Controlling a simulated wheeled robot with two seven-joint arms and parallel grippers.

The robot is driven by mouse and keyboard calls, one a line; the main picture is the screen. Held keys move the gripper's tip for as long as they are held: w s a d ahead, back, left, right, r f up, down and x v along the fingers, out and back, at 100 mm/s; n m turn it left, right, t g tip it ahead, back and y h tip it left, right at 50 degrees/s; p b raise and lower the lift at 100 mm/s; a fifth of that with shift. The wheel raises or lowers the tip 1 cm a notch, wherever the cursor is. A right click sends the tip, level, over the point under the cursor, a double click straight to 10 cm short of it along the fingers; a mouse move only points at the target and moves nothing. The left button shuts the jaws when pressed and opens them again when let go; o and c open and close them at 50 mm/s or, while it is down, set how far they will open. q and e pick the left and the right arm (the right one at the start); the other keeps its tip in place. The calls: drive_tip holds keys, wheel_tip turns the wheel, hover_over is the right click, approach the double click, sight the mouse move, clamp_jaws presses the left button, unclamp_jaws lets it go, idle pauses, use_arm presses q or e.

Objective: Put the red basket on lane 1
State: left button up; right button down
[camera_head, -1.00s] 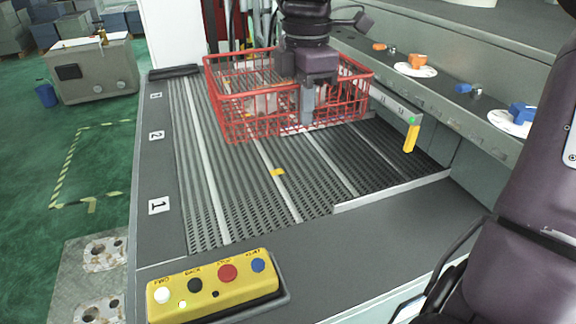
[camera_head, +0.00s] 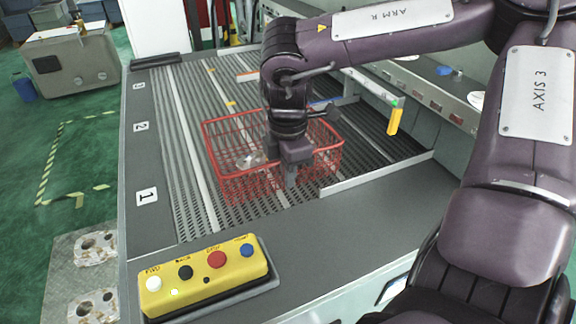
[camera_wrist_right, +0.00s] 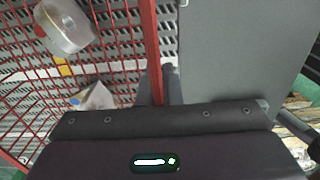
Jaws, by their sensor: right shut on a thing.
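The red basket (camera_head: 222,170), a wire one, is over the near part of the ribbed conveyor bed (camera_head: 190,110), to the right of the label 1 (camera_head: 147,197). I cannot tell whether its bottom touches the bed. My right gripper (camera_head: 291,178) is shut on the basket's near side wall. In the right wrist view, the red rim (camera_wrist_right: 152,50) runs between the fingers. A metal casting (camera_wrist_right: 68,25) and a small white-and-blue piece (camera_wrist_right: 95,97) show inside the basket. My left gripper is not in view.
Labels 2 (camera_head: 141,127) and 3 (camera_head: 139,86) mark the bed's left border farther back. A yellow button box (camera_head: 205,280) stands at the near edge. A raised metal edge (camera_head: 378,175) and a yellow-tipped bar (camera_head: 394,120) are right of the basket. The bed behind the basket is mostly clear.

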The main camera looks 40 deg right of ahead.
drive_tip(key=shift+w+f, duration=0.15)
drive_tip(key=shift+f, duration=0.75)
drive_tip(key=shift+f, duration=0.1)
drive_tip(key=c, duration=1.6)
unclamp_jaws()
